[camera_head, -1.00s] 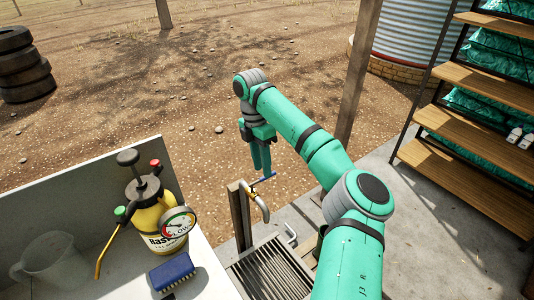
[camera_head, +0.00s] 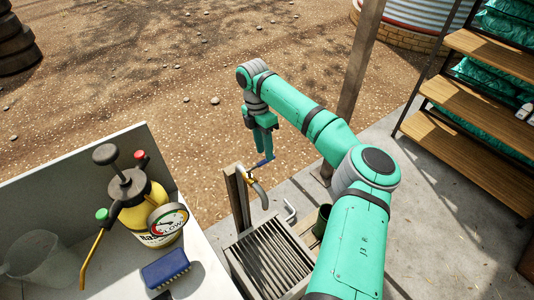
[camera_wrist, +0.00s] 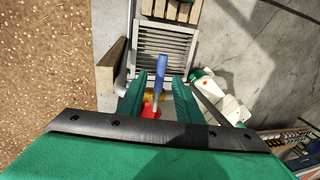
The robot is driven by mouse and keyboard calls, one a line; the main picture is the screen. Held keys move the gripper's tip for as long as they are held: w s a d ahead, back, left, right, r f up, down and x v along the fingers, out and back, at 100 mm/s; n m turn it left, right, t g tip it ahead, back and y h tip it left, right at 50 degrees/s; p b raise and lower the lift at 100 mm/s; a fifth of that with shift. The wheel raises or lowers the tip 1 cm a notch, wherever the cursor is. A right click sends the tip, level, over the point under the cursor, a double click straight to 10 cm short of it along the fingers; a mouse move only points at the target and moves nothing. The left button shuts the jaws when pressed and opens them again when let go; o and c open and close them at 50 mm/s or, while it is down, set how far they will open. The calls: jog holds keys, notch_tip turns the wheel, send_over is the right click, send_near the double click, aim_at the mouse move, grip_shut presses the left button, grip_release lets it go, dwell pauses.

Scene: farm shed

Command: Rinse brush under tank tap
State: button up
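The tap (camera_head: 259,194) has a curved spout and a blue lever (camera_head: 264,161), and stands at a wooden post above a slatted drain. My gripper (camera_head: 267,153) points down at the lever and holds no brush. In the wrist view its two green fingers (camera_wrist: 160,77) are apart, with the blue lever (camera_wrist: 160,64) showing between them. I cannot tell whether either finger touches it.
A yellow pressure sprayer (camera_head: 141,208) with a gauge and a clear jug (camera_head: 42,260) stand on the bench. The slatted drain (camera_head: 268,258) lies below the tap, with a green bucket (camera_head: 322,221) beside it. Shelves (camera_head: 475,150) stand at the right.

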jog(key=shift+s+d+f, duration=0.1)
jog(key=shift+d+f, duration=0.05)
jog(key=shift+f, duration=0.5)
jog(key=shift+s+d+f, duration=0.1)
jog(key=shift+d+f, duration=0.05)
jog(key=shift+f, duration=0.45)
jog(key=shift+w, duration=0.15)
grip_shut()
jog(key=shift+s+d+m, duration=0.4)
jog(key=shift+d+m, duration=0.1)
jog(key=shift+m, duration=0.4)
jog(key=shift+s+a+m+y, duration=0.1)
jog(key=shift+s+m+y, duration=0.2)
jog(key=shift+s+m, duration=0.4)
jog(key=shift+w, duration=0.1)
jog(key=shift+c, duration=0.6)
grip_release()
jog(key=shift+r, duration=0.1)
jog(key=shift+o, duration=0.6)
